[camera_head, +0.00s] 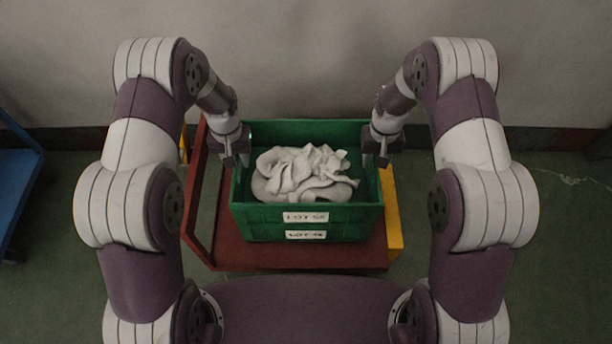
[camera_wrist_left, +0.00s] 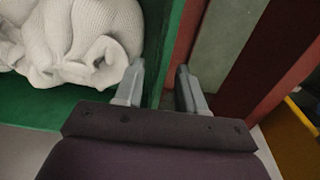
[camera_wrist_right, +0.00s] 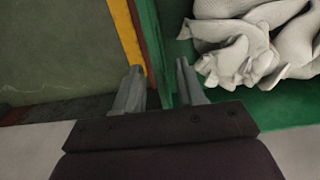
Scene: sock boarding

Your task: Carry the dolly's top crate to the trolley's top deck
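Two green crates stand stacked on a red dolly (camera_head: 285,257), with a label on each front. The top crate (camera_head: 250,212) holds a heap of white cloth (camera_head: 305,172). My left gripper (camera_head: 236,160) is at the crate's left rim. In the left wrist view its open fingers (camera_wrist_left: 160,88) straddle the green wall (camera_wrist_left: 168,40), one inside and one outside. My right gripper (camera_head: 377,158) is at the right rim. In the right wrist view its open fingers (camera_wrist_right: 160,85) straddle the wall (camera_wrist_right: 150,40). I cannot tell whether any finger touches the wall.
A blue deck (camera_head: 18,185), possibly the trolley, shows at the far left edge. A yellow object (camera_head: 393,215) is beside the dolly on the right. A pale wall (camera_head: 310,60) rises close behind. Green floor (camera_head: 565,240) is clear at the right.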

